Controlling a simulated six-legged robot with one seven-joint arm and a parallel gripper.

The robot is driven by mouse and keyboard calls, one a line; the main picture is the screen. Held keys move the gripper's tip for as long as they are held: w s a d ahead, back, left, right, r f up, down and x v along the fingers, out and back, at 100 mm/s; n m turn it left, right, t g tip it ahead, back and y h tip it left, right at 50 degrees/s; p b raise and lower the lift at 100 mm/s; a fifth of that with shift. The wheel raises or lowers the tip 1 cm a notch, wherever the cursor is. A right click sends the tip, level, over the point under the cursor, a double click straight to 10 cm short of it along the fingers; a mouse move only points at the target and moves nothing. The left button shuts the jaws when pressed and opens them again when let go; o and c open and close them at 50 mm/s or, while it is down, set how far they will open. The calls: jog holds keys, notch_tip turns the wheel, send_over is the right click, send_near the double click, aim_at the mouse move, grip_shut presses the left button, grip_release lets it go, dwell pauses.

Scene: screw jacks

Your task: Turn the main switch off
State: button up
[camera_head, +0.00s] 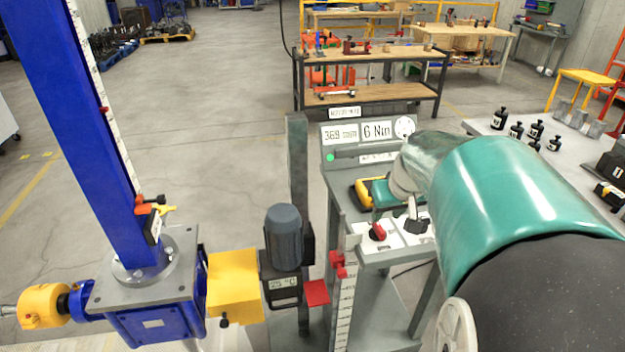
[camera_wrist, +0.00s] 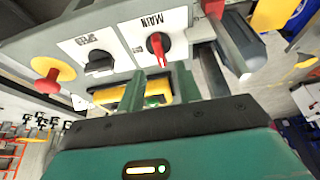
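The main switch (camera_wrist: 158,48) is a red rotary handle on a white plate marked MAIN; in the wrist view its handle runs roughly up and down. It also shows in the head view (camera_head: 377,232) on the bench's control panel. My gripper (camera_wrist: 158,86) has its two green fingers apart, with nothing seen between them. The fingertips are short of the red handle and do not appear to touch it. In the head view my arm comes from the right and hides part of the panel.
A black speed knob (camera_wrist: 98,63) sits beside the main switch, with a red button (camera_wrist: 47,82) on yellow beyond it. A yellow device (camera_head: 370,190) lies behind the switch. A display console (camera_head: 370,140) stands at the back. The motor (camera_head: 284,235) and blue jack (camera_head: 150,310) stand left.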

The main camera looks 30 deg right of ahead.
aim_at(379, 225)
jog(key=x, duration=0.6)
grip_shut()
